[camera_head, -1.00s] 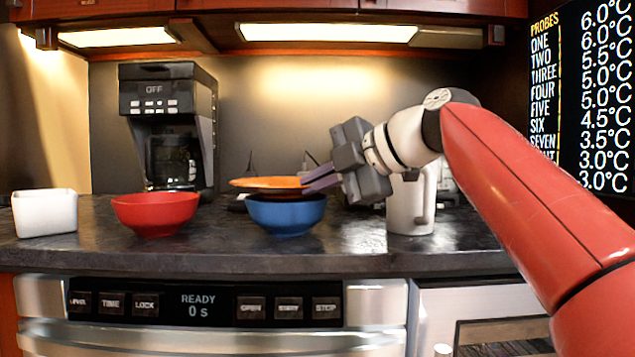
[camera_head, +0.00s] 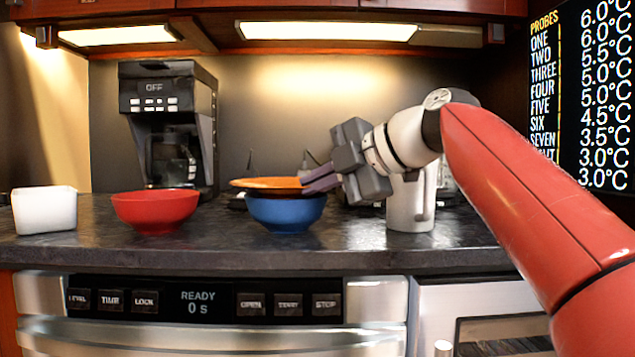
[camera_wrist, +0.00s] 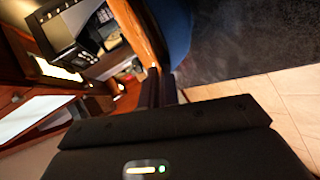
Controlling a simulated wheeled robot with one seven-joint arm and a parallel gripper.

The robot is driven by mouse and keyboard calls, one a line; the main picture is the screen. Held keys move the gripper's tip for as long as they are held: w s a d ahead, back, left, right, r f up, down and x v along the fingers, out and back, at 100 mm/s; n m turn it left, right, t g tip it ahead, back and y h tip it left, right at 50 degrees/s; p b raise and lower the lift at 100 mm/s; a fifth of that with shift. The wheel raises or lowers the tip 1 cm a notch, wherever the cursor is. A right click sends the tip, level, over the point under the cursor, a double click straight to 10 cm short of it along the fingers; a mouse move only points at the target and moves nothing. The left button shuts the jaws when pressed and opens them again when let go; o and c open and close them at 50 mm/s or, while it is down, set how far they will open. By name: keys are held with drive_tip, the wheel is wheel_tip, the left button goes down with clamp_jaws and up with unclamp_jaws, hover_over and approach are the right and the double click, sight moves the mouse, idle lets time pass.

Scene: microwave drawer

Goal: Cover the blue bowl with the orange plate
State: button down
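The blue bowl (camera_head: 286,214) stands upright on the dark counter in the head view; it also shows, partly, at the top of the wrist view (camera_wrist: 178,28). The orange plate (camera_head: 268,183) lies over the bowl's mouth, nearly level and shifted a little left; I cannot tell whether it touches the rim all round. In the wrist view the plate (camera_wrist: 138,30) shows as an orange edge beside the bowl. My gripper (camera_head: 308,181) reaches in from the right, and its fingers are shut on the plate's right edge. The fingers also show in the wrist view (camera_wrist: 158,82).
A red bowl (camera_head: 155,212) stands left of the blue bowl, with a white container (camera_head: 45,211) farther left. A coffee maker (camera_head: 168,130) stands behind. A white mug (camera_head: 408,207) stands close below my wrist. The counter's front edge (camera_head: 230,261) lies before the bowls.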

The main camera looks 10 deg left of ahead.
drive_tip(key=shift+f+b, duration=0.25)
drive_tip(key=shift+b, duration=0.05)
drive_tip(key=c, duration=2.1)
unclamp_jaws()
drive_tip(key=o, duration=0.5)
drive_tip(key=shift+o, duration=0.2)
drive_tip(key=shift+f, duration=0.1)
